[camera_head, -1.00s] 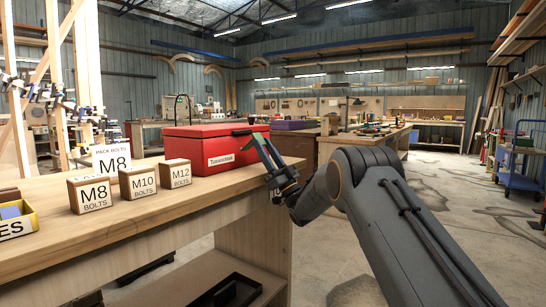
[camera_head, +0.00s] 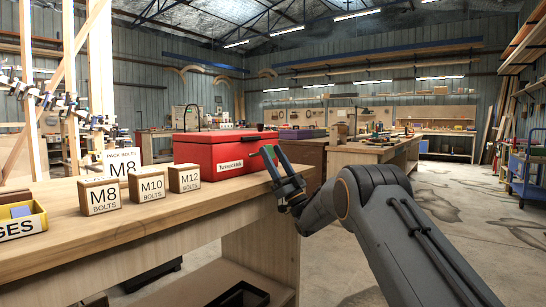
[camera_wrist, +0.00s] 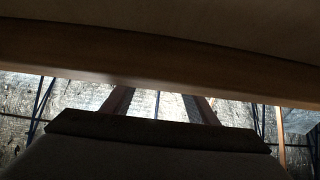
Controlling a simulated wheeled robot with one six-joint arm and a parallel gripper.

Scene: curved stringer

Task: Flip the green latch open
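A red toolbox (camera_head: 222,152) with a white label stands shut on the wooden bench in the head view. A small green part (camera_head: 267,157) shows at its right end, overlapping my fingertips. I cannot tell whether it is the latch or part of a finger. My gripper (camera_head: 274,153) points up and left in front of the box's right end, its two fingers apart with nothing visible between them. Contact with the box cannot be judged. In the wrist view my gripper (camera_wrist: 163,104) shows two separated bars running behind a brown band; no latch is visible there.
The wooden bench (camera_head: 150,222) carries small wooden bolt boxes (camera_head: 146,185) and a yellow bin (camera_head: 22,219) left of the toolbox. A lower shelf (camera_head: 200,285) lies beneath. Open concrete floor (camera_head: 440,235) is on the right, with another bench (camera_head: 370,152) behind.

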